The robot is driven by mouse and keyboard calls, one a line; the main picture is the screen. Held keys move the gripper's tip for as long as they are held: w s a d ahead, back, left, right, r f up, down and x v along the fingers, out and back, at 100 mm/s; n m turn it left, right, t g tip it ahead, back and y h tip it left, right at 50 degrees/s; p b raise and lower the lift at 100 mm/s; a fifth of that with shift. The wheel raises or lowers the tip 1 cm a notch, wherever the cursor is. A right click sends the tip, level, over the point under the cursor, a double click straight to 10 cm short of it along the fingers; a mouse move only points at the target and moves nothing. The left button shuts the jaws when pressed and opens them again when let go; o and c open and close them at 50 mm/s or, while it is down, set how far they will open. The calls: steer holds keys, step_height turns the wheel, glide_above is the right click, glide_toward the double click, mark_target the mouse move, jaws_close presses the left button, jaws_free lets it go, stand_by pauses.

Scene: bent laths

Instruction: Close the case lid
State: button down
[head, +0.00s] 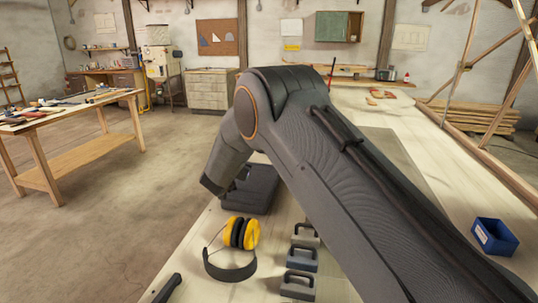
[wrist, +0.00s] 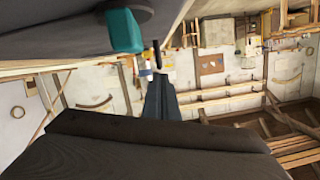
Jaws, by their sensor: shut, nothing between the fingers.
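The dark grey case (head: 262,187) lies on the pale workbench, left of and behind my upper arm link. Its left part is hidden behind my wrist, and I cannot tell how far its lid is open. My gripper (wrist: 160,78) points away from the wrist camera, with its narrow dark fingers together and nothing between them. In the head view my wrist hangs at the left edge of the case; the fingertips are mostly hidden there, and contact cannot be told. A broad dark surface (wrist: 55,32) fills the upper left of the wrist view, beside a teal block (wrist: 122,31).
Yellow-and-black ear defenders (head: 242,234) lie on the workbench in front of the case. Several grey handled blocks (head: 301,257) stand right of them. A blue bin (head: 494,237) stands at the far right. Open floor (head: 110,235) lies left of the bench.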

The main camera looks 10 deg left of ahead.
steer(key=s+r+b, duration=0.2)
steer(key=s+r, duration=0.4)
steer(key=s, duration=0.3)
steer(key=s+d+f+n+g+y, duration=0.1)
steer(key=s+d+n+g, duration=0.15)
steer(key=d, duration=0.75)
steer(key=s+d+f+n+g+y, duration=0.1)
steer(key=s+d+f+g, duration=0.15)
steer(key=d, duration=0.75)
steer(key=s+d+f+g, duration=0.1)
steer(key=s+d+g, duration=0.2)
steer(key=s+d, duration=0.4)
steer(key=s+d+f+g+h, duration=0.1)
steer(key=s+d+f+g, duration=0.1)
steer(key=s+d, duration=0.6)
steer(key=s+d+f+g, duration=0.2)
steer(key=s+d, duration=0.6)
steer(key=s, duration=0.8)
steer(key=shift+s+d+f+g+h, duration=0.1)
steer(key=shift+s+g+h, duration=0.1)
steer(key=shift+g, duration=0.45)
steer(key=shift+s+d+g+h, duration=0.1)
steer(key=shift+s+g+h, duration=0.1)
steer(key=shift+g, duration=0.45)
steer(key=shift+w+a, duration=0.1)
